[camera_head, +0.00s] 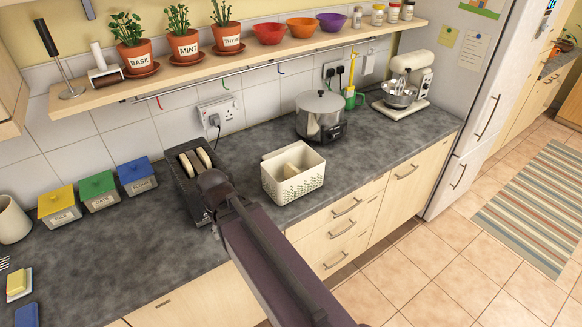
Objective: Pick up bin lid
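A white bin with a green leaf pattern (293,184) stands on the grey worktop, right of the toaster. Its top is open, and a pale slice or piece of bread (293,167) shows inside. I cannot pick out a separate lid for this bin anywhere in view. My dark arm reaches up from the lower right, and its visible end is in front of the toaster, left of the bin. My gripper's fingers do not show; they are hidden or out of view.
A black toaster (176,172) with bread stands beside my arm. A steel pot (318,112) and a white mixer (411,80) stand behind and right of the bin. Lidded canisters (101,193) stand left. A shelf (250,50) with plants and bowls overhangs the back.

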